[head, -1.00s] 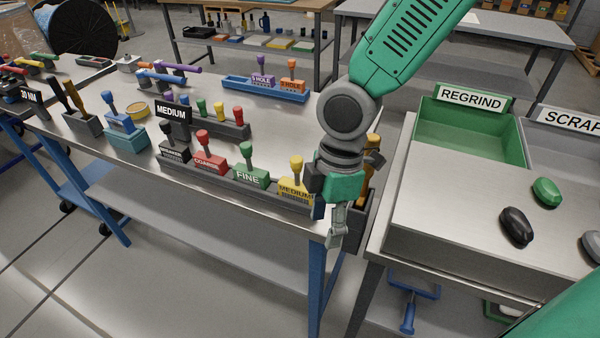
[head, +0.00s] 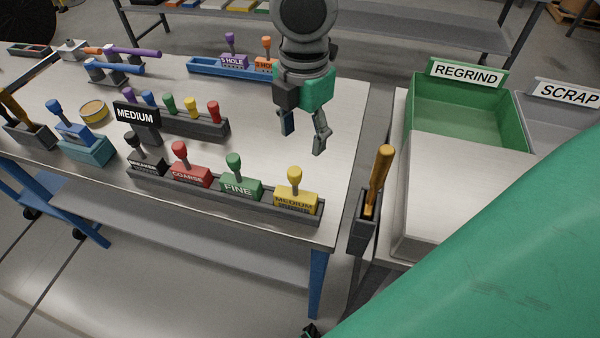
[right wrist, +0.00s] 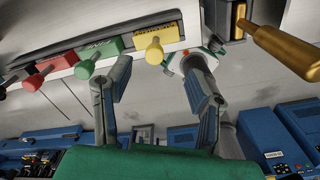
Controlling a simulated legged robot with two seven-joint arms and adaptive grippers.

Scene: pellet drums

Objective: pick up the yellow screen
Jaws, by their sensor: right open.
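A black sign (head: 137,115) reading MEDIUM stands behind the rack. My left gripper is not in view.
Green FINE (head: 240,186), red COARSE (head: 190,173) and black (head: 147,162) screens share the rack. A green REGRIND bin (head: 455,121) is farther right. The tabletop right of the gripper is clear.

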